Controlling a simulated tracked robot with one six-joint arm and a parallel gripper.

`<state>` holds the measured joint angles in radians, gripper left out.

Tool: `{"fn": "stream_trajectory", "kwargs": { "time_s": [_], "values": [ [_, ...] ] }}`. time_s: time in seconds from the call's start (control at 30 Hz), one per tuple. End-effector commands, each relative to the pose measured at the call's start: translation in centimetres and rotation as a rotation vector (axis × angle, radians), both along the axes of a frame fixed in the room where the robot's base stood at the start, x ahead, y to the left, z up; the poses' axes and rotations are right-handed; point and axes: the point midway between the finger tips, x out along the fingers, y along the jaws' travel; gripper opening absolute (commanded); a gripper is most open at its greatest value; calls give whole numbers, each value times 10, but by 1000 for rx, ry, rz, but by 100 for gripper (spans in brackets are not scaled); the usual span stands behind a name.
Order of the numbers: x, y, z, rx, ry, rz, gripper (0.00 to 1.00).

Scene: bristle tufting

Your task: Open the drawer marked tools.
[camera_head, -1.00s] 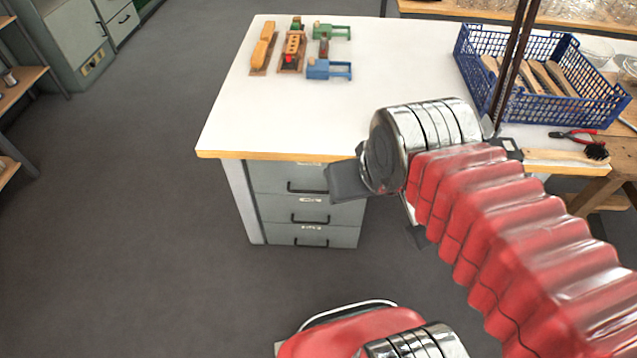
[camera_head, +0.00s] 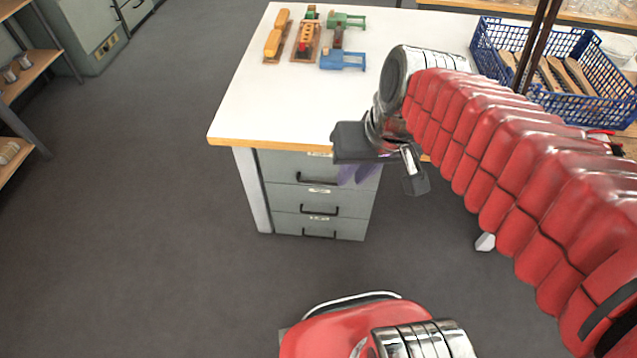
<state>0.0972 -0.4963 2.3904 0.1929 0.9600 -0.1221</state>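A grey drawer unit (camera_head: 283,202) stands under the left end of the white-topped bench. It has three stacked drawers, the top (camera_head: 280,168), middle (camera_head: 285,194) and bottom (camera_head: 285,225), each with a black bar handle and a small pale label. All look shut. The labels are too small to read, so I cannot tell which is marked tools. My gripper (camera_head: 386,166) is in front of the unit's upper right part, near the bench edge, with its dark fingers spread apart and nothing seen between them. It hides part of the top drawer's right side.
The bench top (camera_head: 260,105) bears wooden toy-like pieces, a blue clamp-like piece (camera_head: 343,60) and a blue crate (camera_head: 500,50) of brushes. Its wooden front edge (camera_head: 270,144) overhangs the drawers. The floor (camera_head: 150,200) to the left is clear. Shelves (camera_head: 30,65) stand at far left.

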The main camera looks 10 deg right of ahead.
Motion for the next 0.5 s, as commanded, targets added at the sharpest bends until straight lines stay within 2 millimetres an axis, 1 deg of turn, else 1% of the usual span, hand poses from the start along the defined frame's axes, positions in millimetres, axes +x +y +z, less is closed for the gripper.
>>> {"fn": "stream_trajectory", "kwargs": {
  "time_s": [0.03, 0.5],
  "values": [
    [6, 1, -5, 23, 28, -7, 18],
    [63, 10, -46, 261, 219, -66, 18]
  ]
}}
